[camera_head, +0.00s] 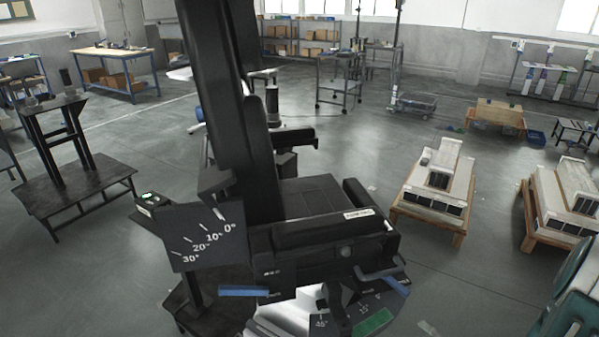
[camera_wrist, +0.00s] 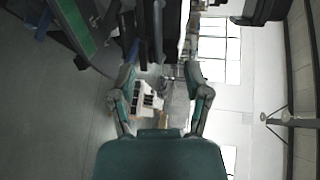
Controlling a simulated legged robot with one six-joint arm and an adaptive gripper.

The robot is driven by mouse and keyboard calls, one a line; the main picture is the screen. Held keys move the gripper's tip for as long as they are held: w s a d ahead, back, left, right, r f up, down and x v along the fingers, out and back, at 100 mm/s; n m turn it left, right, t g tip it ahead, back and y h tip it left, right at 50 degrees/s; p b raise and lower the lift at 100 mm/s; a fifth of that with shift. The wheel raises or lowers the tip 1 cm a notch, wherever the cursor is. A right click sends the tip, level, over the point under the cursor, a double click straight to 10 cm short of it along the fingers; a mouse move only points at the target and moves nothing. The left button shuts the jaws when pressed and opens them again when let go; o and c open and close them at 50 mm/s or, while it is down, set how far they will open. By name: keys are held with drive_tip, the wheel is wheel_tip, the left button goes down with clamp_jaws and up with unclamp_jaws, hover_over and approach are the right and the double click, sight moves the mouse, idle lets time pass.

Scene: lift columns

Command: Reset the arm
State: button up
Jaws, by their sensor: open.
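My gripper (camera_wrist: 160,74) shows in the wrist view with its two teal and grey fingers spread wide apart. It is open, with nothing held between the fingertips. The wrist picture is rolled sideways, with the floor at left and the windows at right. Teal parts of my arm (camera_head: 573,300) show at the lower right edge of the head view; the fingers cannot be made out there. A large black machine (camera_head: 325,212) with an angle scale stands in the middle of the head view. Dark machine parts (camera_wrist: 160,30) also show beyond the fingertips in the wrist view.
A black stand (camera_head: 75,180) is at left. Two wooden pallets (camera_head: 457,238) (camera_head: 528,205) carrying pale blocky parts stand at right, near my arm. A workbench (camera_head: 117,60), a cart (camera_head: 338,85) and shelves are farther back. Open grey floor lies between them.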

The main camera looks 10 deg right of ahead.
drive_tip(key=s+a+r+n+g+y, duration=0.1)
drive_tip(key=a+r+n+g+y, duration=0.2)
drive_tip(key=a+r+n+g, duration=0.45)
drive_tip(key=a+r+n+g+y, duration=0.25)
drive_tip(key=a+r+g, duration=0.2)
drive_tip(key=a, duration=0.65)
drive_tip(key=s+a+r+n+t+h, duration=0.1)
drive_tip(key=s+r+n+h, duration=0.1)
drive_tip(key=s+r+h, duration=0.2)
drive_tip(key=s+a+r+n+t+h, duration=0.1)
drive_tip(key=s+r+h, duration=0.3)
drive_tip(key=r, duration=0.6)
drive_tip(key=shift+a+n+t+h, duration=0.3)
drive_tip(key=shift+a+n+h, duration=0.35)
drive_tip(key=shift+n+h, duration=0.35)
drive_tip(key=shift+r, duration=0.1)
